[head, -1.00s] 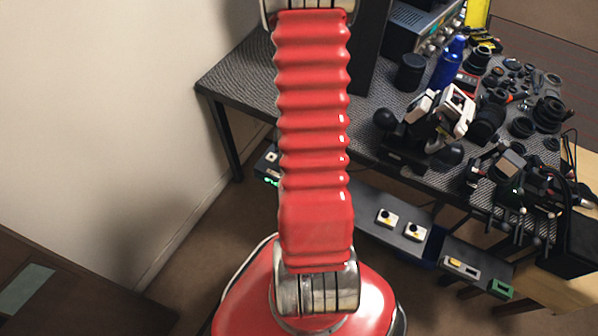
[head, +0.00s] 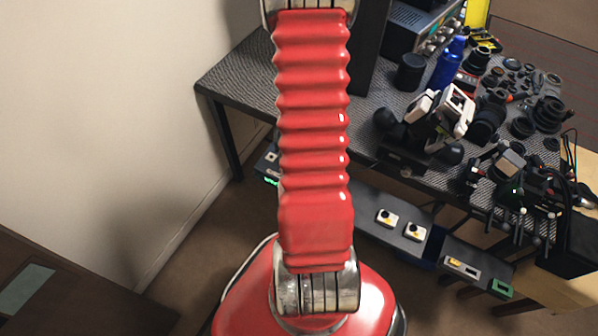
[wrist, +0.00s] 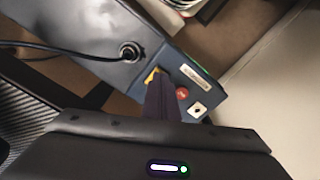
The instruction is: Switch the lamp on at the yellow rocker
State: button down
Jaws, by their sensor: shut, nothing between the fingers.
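The yellow rocker (wrist: 151,77) shows as a small yellow patch on a dark blue-grey switch box in the wrist view. My gripper (wrist: 159,82) is shut and empty, with its dark fingertips right at the rocker. The fingers cover part of the rocker, and I cannot tell whether they touch it or which way it is tipped. A red round button (wrist: 182,93), a white square piece with a dark centre (wrist: 197,109) and a pale label (wrist: 195,77) sit beside it. In the head view, my red arm hides the gripper and the rocker. No lamp can be made out.
A round socket with a black cable (wrist: 129,52) lies close to the fingers on a grey panel. In the head view, a dark table (head: 240,85) holds a blue bottle (head: 449,62) and many lens parts. Two white switch blocks (head: 387,217) sit on the low shelf.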

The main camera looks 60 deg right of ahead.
jog(key=shift+f, duration=0.75)
dwell(0.6)
notch_tip(320, 180, up, 7)
dwell(1.2)
dwell(0.5)
jog(key=w+a+r+n+t, duration=0.1)
jog(key=a+r+n, duration=0.4)
jog(key=a+r, duration=1)
jog(key=w+a+r+n+t, duration=0.1)
jog(key=a+r+n+t, duration=0.3)
jog(key=a+r, duration=1.1)
jog(key=shift+w+a+n+t, duration=0.35)
jog(key=shift+a+n, duration=0.35)
jog(key=shift+n, duration=0.3)
